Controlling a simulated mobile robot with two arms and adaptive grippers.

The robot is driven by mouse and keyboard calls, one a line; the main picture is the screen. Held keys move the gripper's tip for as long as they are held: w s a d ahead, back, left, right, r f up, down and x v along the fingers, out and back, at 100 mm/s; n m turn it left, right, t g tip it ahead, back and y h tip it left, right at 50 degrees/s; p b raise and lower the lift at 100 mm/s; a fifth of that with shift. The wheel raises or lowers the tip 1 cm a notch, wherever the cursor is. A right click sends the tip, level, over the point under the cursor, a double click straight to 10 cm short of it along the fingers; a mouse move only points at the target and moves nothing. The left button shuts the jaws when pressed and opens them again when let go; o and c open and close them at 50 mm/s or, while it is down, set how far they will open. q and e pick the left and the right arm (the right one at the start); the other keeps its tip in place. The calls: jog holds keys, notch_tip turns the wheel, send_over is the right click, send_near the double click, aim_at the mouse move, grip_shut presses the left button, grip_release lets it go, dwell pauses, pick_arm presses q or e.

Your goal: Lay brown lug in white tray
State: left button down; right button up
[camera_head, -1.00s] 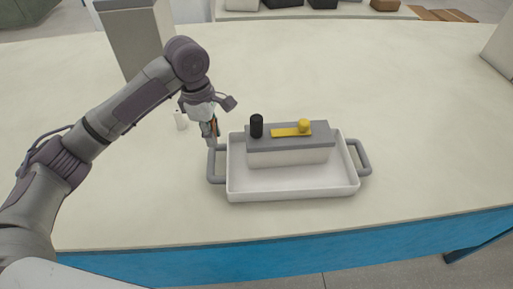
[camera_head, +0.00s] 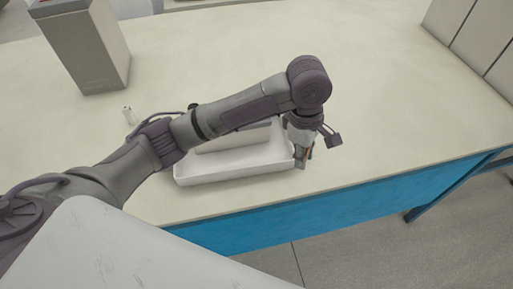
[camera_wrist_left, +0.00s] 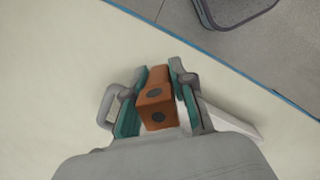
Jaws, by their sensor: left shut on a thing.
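My left gripper (camera_head: 302,160) is shut on the brown lug (camera_wrist_left: 156,107), a block with dark round spots, which sits between its green-lined fingers in the left wrist view. In the head view the gripper is at the right end of the white tray (camera_head: 230,173), and the lug is mostly hidden by the fingers. The tray holds a pale battery block with a grey top (camera_head: 225,142). My left arm passes over the block and hides much of its top. A white edge, likely the tray (camera_wrist_left: 236,122), shows right of the fingers. My right gripper is not in view.
A tall grey box (camera_head: 88,50) stands at the back left. A small white piece (camera_head: 129,115) stands on the table left of the tray. Large pale boxes (camera_head: 475,40) stand at the far right. The table (camera_head: 410,110) right of the tray is bare.

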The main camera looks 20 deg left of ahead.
pick_arm(q)
send_over(267, 160)
jog(key=f, duration=0.6)
jog(key=shift+s+d+f, duration=0.1)
jog(key=shift+s+d, duration=0.1)
jog(key=shift+d, duration=0.05)
jog(key=shift+w+a+f, duration=0.15)
jog(key=shift+a, duration=0.05)
jog(key=shift+a+f, duration=0.15)
jog(key=shift+f, duration=0.05)
jog(key=shift+f+p, duration=0.4)
jog(key=shift+f, duration=1.55)
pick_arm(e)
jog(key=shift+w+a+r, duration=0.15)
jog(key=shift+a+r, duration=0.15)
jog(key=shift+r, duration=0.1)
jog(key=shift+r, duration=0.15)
pick_arm(q)
jog(key=c, duration=1)
grip_release()
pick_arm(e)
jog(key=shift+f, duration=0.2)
